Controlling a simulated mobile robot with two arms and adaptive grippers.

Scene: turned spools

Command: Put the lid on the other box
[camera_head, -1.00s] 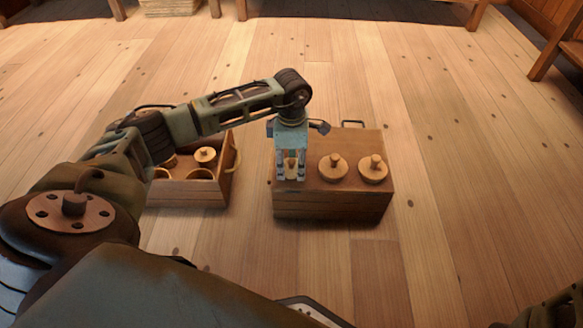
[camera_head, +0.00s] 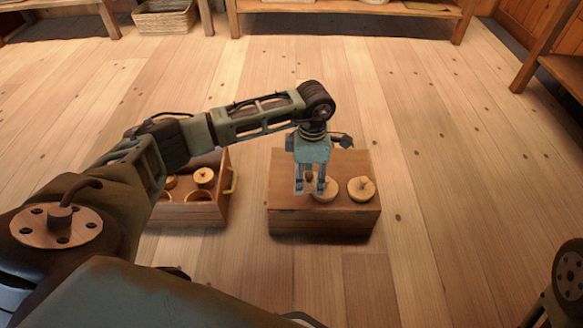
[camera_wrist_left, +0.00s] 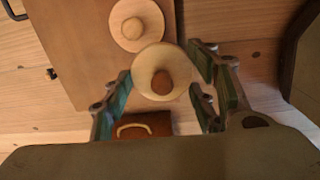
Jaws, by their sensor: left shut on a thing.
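A closed wooden box (camera_head: 285,218) stands at the centre of the head view, its flat top acting as a lid. Two pale turned spools, one (camera_head: 327,191) by my gripper and one (camera_head: 361,189) to its right, stand on it. The left wrist view shows the nearer spool (camera_wrist_left: 145,63) and the farther one (camera_wrist_left: 150,20). The open box (camera_head: 190,213) is to the left. My right gripper is out of view.
The open box holds a spool (camera_head: 204,175) and round cup-like pieces, and has a yellow side handle (camera_head: 233,178). My left arm hides part of it. Wooden floor is clear around both boxes. A shelf with a basket (camera_head: 165,17) is at the back.

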